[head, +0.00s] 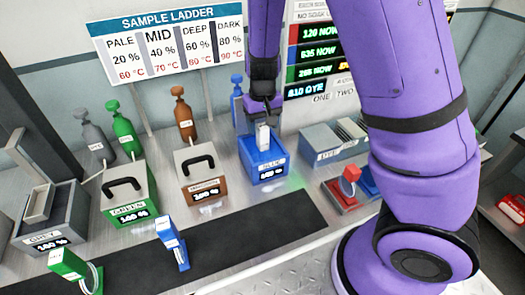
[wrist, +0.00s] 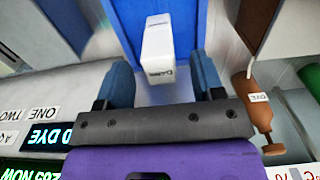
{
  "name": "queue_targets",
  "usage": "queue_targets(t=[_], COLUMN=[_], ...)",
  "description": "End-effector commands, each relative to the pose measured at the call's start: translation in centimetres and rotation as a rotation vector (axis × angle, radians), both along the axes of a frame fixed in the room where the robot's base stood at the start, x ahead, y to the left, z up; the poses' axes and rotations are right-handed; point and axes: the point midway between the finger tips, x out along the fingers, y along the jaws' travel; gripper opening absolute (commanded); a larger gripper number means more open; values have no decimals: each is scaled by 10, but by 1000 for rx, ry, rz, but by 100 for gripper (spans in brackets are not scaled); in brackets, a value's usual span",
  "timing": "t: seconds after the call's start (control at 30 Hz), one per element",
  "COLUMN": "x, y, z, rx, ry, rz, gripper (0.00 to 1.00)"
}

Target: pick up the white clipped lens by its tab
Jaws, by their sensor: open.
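The white tab (head: 262,136) of the clipped lens stands up out of the blue dip module (head: 266,161). In the wrist view the white tab (wrist: 158,46), with a small label on its end, lies against the blue module (wrist: 121,18). The lens below the tab is hidden. My gripper (head: 262,103) is above the module, pointing down. In the wrist view my gripper (wrist: 163,80) is open, with one blue-grey finger on each side of the tab. Gaps show on both sides, and nothing is held.
A brown module (head: 205,172) and a green module (head: 128,192) stand to the left. A blue-tabbed lens (head: 171,240) and a green-tabbed lens (head: 76,266) stand in front. A grey box (head: 331,146) and a red piece (head: 348,182) are to the right. Bottles stand behind.

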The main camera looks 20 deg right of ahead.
Motion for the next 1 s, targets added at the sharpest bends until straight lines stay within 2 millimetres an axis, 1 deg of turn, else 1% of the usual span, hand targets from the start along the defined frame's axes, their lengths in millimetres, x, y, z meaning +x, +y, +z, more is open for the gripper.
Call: queue_targets(t=[0.03, 0.13, 0.37, 0.4, 0.57, 0.6, 0.67, 0.87, 1.0], x=[0, 0, 0, 0, 0, 0, 0, 0, 0], y=[0, 0, 0, 0, 0, 0, 0, 0, 1], z=[-6, -12, -14, -14, -14, -13, -13, -13, -6], rx=[-1, 0, 0, 0, 0, 0, 0, 1, 2], ry=[2, 2, 0, 0, 0, 0, 0, 0, -2], rz=[-2, -1, 0, 0, 0, 0, 0, 0, 2], gripper=[62, 62, 62, 59, 23, 13, 0, 0, 0])
